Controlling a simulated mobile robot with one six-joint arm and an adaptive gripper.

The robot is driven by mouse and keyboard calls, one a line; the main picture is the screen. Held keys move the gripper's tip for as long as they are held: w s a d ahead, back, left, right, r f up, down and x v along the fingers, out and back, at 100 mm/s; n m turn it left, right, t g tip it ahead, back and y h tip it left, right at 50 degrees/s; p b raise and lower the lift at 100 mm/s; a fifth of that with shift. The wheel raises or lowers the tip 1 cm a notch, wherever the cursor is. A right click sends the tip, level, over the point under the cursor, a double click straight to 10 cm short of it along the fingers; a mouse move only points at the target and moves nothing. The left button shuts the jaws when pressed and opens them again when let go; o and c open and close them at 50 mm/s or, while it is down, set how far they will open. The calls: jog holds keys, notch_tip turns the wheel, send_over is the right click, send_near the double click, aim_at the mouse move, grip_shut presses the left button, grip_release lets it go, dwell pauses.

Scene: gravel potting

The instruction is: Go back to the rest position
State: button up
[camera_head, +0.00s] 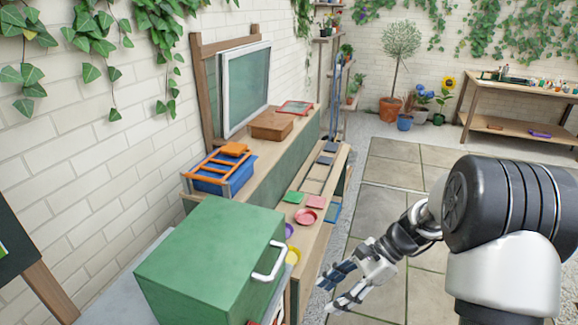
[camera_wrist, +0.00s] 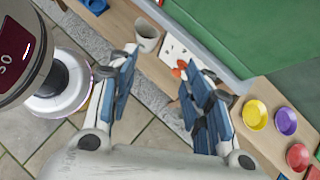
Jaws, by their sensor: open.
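My gripper (camera_head: 345,287) is at the lower middle of the head view, at the end of my arm, over the paving to the right of the bench. In the wrist view my gripper (camera_wrist: 164,95) shows its two blue-padded fingers spread well apart. Nothing is held between them. Below the fingers the wrist view shows the paving and the wooden bench edge.
A green box (camera_head: 205,255) with a white handle stands at the front left. A yellow saucer (camera_wrist: 255,114), a purple saucer (camera_wrist: 285,121) and a red saucer (camera_wrist: 298,156) lie on the bench. A grey cup (camera_wrist: 147,36) stands near the left finger. Open paving (camera_head: 380,215) lies right of the bench.

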jog(key=s+d+r+n+t+h, duration=0.1)
jog(key=s+r+n+t+h, duration=0.2)
jog(key=s+r+n, duration=0.4)
jog(key=s+d+r+n+t+h, duration=0.2)
jog(key=s+r+n+h, duration=0.3)
jog(key=s, duration=0.9)
jog(key=shift+d+r+n+t+h, duration=0.25)
jog(key=shift+r+n+t, duration=0.45)
jog(key=shift+r+n, duration=1.35)
jog(key=shift+s+r+m, duration=0.1)
jog(key=shift+r+m, duration=0.1)
jog(key=shift+m, duration=0.05)
